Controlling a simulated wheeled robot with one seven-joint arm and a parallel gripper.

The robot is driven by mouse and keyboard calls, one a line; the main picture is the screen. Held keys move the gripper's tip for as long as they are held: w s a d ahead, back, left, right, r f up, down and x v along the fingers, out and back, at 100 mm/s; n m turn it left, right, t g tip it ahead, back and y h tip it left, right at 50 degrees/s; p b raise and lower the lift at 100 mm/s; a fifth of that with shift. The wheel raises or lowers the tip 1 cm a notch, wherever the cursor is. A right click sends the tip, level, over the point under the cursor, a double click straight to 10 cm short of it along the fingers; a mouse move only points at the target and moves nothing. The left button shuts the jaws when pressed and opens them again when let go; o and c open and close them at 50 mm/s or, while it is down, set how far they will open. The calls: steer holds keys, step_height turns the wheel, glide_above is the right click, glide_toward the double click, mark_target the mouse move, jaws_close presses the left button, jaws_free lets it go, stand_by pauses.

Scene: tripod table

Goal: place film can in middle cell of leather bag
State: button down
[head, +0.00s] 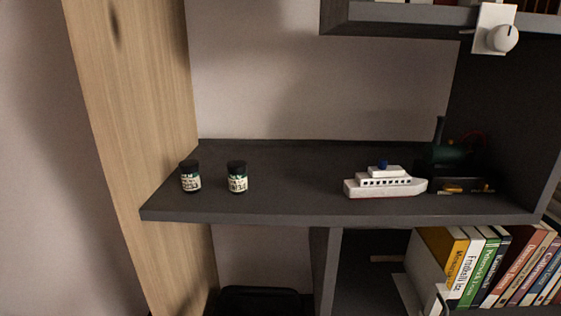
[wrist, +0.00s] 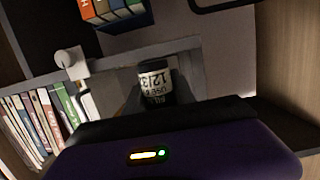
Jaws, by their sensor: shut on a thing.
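In the wrist view, my gripper (wrist: 156,92) is shut on a film can (wrist: 155,79), a small dark can with a white printed label. Its fingers are dim and partly hidden behind the purple gripper housing. Two similar film cans stand upright on the dark shelf in the head view, one at the left (head: 190,177) and one to its right (head: 237,178). My gripper is not in the head view. I cannot make out the leather bag or its cells for sure in either view.
The dark shelf (head: 290,190) also holds a white toy ship (head: 385,184) and a dark green toy engine (head: 447,160). Books (head: 480,265) stand below at the right. A wooden side panel (head: 125,110) bounds the left. A black rounded object (head: 258,300) shows at the bottom.

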steer(key=d+f, duration=0.2)
steer(key=f, duration=0.5)
steer(key=d+f, duration=0.2)
steer(key=f, duration=0.5)
steer(key=shift+s+d+f+n+y, duration=0.15)
steer(key=shift+d+n+y, duration=0.15)
steer(key=shift+d+y, duration=0.1)
